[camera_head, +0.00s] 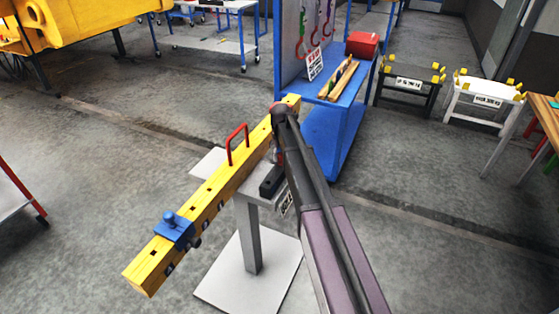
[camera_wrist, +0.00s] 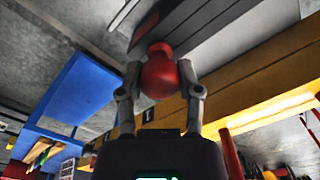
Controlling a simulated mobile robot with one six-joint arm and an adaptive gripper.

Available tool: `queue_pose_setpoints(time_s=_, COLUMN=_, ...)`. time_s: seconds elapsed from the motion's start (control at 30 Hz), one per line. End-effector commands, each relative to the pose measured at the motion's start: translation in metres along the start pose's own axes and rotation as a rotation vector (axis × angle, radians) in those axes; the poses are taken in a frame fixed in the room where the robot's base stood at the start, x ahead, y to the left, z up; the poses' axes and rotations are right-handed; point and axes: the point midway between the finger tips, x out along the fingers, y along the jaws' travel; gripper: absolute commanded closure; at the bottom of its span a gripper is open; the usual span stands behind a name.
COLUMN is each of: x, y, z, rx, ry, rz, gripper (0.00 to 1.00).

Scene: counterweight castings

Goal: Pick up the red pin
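The red pin shows in the wrist view as a rounded red knob (camera_wrist: 160,75) with a smaller red end above it. My gripper (camera_wrist: 160,68) has one finger on each side of this knob, and the fingertips appear to touch it. In the head view my gripper (camera_head: 279,108) is at the far part of a yellow beam (camera_head: 215,200), seen mostly from behind. Only a bit of red shows beside it there, and my arm hides the fingers. The yellow beam also crosses behind the knob in the wrist view (camera_wrist: 245,95).
A grey pedestal (camera_head: 249,235) supports the beam. A red handle (camera_head: 237,146) stands up from the beam, and a blue clamp (camera_head: 175,230) sits nearer its front end. A blue cart (camera_head: 330,140) with a red box (camera_head: 362,45) stands just beyond. Open floor lies left.

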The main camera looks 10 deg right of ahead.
Motion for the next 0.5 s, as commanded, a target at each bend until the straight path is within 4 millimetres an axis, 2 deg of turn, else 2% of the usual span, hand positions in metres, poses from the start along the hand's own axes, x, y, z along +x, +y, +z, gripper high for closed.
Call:
queue_pose_setpoints(time_s=0.03, x=0.0, y=0.0, z=0.0, rx=0.0, ry=0.0, rz=0.0, gripper=0.89)
queue_pose_setpoints(time_s=0.07, x=0.0001, y=0.0, z=0.0, rx=0.0, ry=0.0, rz=0.0, gripper=0.98)
queue_pose_setpoints(time_s=0.1, x=0.0001, y=0.0, z=0.0, rx=0.0, ry=0.0, rz=0.0, gripper=1.0)
queue_pose_setpoints(time_s=0.5, x=-0.0016, y=-0.0001, z=-0.0001, rx=0.0, ry=0.0, rz=0.001, gripper=1.0)
